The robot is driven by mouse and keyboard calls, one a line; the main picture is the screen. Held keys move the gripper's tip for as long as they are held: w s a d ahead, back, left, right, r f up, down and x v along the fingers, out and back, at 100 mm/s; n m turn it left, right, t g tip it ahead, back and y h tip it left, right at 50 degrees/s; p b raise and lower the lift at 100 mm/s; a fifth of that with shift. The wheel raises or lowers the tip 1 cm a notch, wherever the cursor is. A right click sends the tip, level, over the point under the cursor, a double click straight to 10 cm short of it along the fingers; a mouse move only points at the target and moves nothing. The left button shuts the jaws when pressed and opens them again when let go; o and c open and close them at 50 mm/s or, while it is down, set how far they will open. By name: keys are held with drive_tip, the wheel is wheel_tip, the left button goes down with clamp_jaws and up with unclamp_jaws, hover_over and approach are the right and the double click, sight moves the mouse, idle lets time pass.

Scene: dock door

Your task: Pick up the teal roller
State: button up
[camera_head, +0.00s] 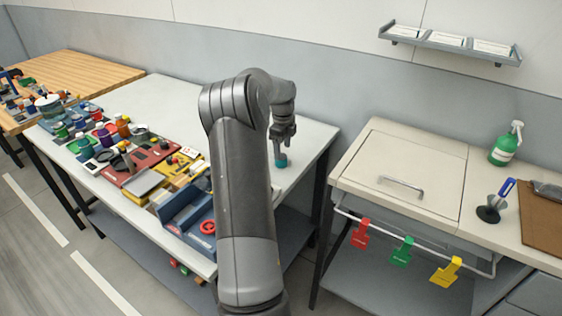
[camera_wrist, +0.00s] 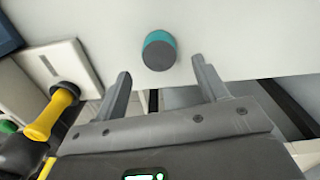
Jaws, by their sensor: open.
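The teal roller (camera_wrist: 159,50) stands on the white tabletop (camera_wrist: 250,30), showing a grey round end and a teal side in the wrist view. In the head view the teal roller (camera_head: 281,161) sits near the right part of the white table, right below my gripper (camera_head: 282,150). My gripper points down there. In the wrist view my gripper (camera_wrist: 160,82) is open, with one finger on each side of the roller's position and the roller just beyond the fingertips. I cannot tell the exact gap between fingertips and roller.
A yellow-handled tool (camera_wrist: 52,115) and a pale plate (camera_wrist: 60,68) lie left of my gripper. A blue bin (camera_head: 183,205) and several coloured parts crowd the table's left. The table's right edge is close. A cabinet (camera_head: 400,165) with a handle stands to the right.

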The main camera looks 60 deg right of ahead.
sight(281, 161)
drive_tip(key=f, duration=0.5)
drive_tip(key=shift+w+f, duration=0.15)
drive_tip(key=shift+w, duration=0.1)
drive_tip(key=c, duration=1.2)
drive_tip(key=shift+o, duration=0.2)
